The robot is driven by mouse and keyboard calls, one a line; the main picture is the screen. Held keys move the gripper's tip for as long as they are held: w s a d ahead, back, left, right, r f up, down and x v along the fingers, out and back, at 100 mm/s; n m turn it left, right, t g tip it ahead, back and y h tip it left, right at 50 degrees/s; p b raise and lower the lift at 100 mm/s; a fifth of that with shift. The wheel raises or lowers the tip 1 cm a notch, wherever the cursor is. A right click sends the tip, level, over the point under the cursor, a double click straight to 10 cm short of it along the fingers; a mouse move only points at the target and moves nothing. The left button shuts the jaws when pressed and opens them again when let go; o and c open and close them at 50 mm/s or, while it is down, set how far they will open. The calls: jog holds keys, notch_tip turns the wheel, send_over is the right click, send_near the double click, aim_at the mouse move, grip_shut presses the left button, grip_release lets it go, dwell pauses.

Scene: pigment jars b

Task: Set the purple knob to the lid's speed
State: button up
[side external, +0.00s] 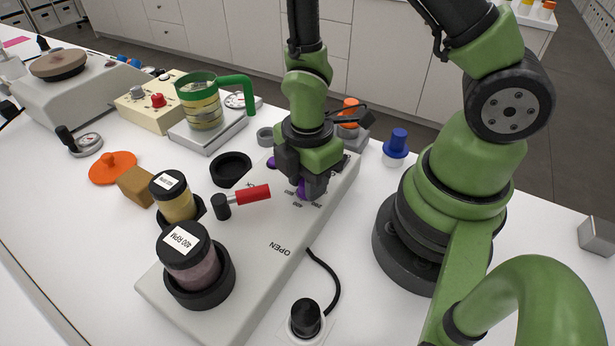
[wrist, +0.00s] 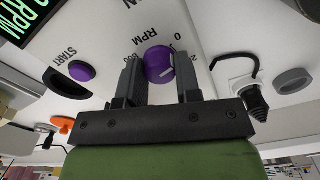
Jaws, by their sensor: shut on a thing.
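The purple knob (wrist: 158,62) sits on the pale machine's panel, by printed dial numbers and the word RPM. It carries a white pointer mark, but I cannot tell the exact setting. My gripper (side external: 301,186) points down at the panel and is shut on the knob, one finger on each side in the wrist view. In the side view the knob is mostly hidden by the fingers. A jar with a black lid (side external: 182,243) labelled 400 RPM stands in the machine's near cup. A yellow jar (side external: 176,204) with a smaller unreadable label stands behind it.
The machine (side external: 262,262) also has a red-handled lever (side external: 252,194), an empty black cup (side external: 231,168) and a purple START button (wrist: 82,71). A green display (wrist: 30,20) is cut off at the wrist view's corner. A blue-topped jar (side external: 396,146) stands to the right.

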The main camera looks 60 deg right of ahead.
jog(key=m, duration=0.5)
jog(key=shift+m, duration=0.3)
jog(key=m, duration=1)
jog(key=shift+w+m, duration=0.1)
jog(key=shift+m, duration=2.5)
jog(key=o, duration=0.9)
jog(key=shift+r, duration=0.1)
notch_tip(320, 180, up, 10)
jog(key=shift+f, duration=0.15)
